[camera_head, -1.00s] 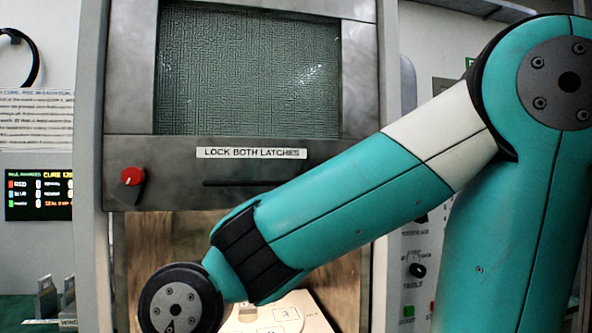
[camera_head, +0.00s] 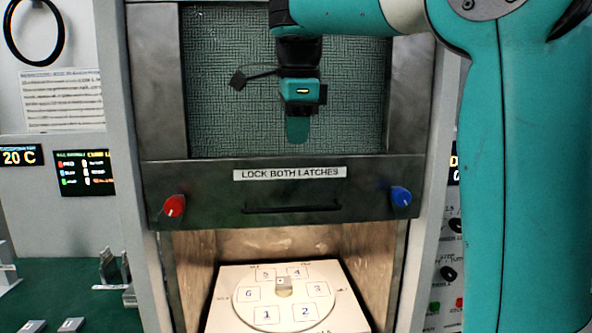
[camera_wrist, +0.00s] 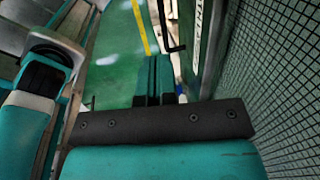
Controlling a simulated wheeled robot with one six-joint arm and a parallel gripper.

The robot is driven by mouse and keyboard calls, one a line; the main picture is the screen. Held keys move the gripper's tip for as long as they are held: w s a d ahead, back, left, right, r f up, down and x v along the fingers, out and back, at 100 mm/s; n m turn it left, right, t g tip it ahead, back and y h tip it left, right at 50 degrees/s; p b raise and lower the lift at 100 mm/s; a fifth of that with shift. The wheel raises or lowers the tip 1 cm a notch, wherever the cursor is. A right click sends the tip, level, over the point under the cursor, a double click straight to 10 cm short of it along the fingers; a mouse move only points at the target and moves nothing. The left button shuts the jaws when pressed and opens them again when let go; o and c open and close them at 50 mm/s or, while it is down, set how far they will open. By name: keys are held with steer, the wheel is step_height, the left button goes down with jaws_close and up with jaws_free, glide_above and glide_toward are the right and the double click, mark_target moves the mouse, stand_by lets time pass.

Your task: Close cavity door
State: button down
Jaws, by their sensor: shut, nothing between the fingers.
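The cavity door (camera_head: 400,175) is a grey metal panel with a dark mesh window. It is raised, and the cavity (camera_head: 345,248) below it is open. It carries a "LOCK BOTH LATCHES" label (camera_head: 290,173), a black bar handle (camera_head: 292,209), a red latch knob (camera_head: 174,206) at left and a blue latch knob (camera_head: 401,196) at right. My gripper (camera_head: 297,138) points down in front of the window, above the handle. It is shut and empty. In the wrist view its teal fingers (camera_wrist: 153,70) are together, with the handle (camera_wrist: 171,35) beyond them and the mesh at right.
Inside the cavity is a white turntable (camera_head: 243,308) with numbered spots and a small grey block (camera_head: 284,287) on it. A green bench (camera_head: 75,275) with metal holders is at left. A control panel (camera_head: 448,270) is at right, partly behind my arm.

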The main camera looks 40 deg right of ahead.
steer(key=f+b, duration=0.1)
steer(key=f, duration=0.3)
steer(key=w+d+f+b, duration=0.1)
steer(key=f+b, duration=0.1)
steer(key=f, duration=0.2)
steer(key=w+f+b, duration=0.1)
steer(key=f+b, duration=0.1)
steer(key=f, duration=0.2)
steer(key=shift+d, duration=0.25)
steer(key=shift+w+f, duration=0.15)
steer(key=shift+f, duration=0.55)
steer(key=shift+f, duration=0.1)
step_height(320, 180, down, 50)
steer(key=b, duration=3.6)
steer(key=shift+f+b, duration=0.25)
steer(key=shift+b, duration=0.05)
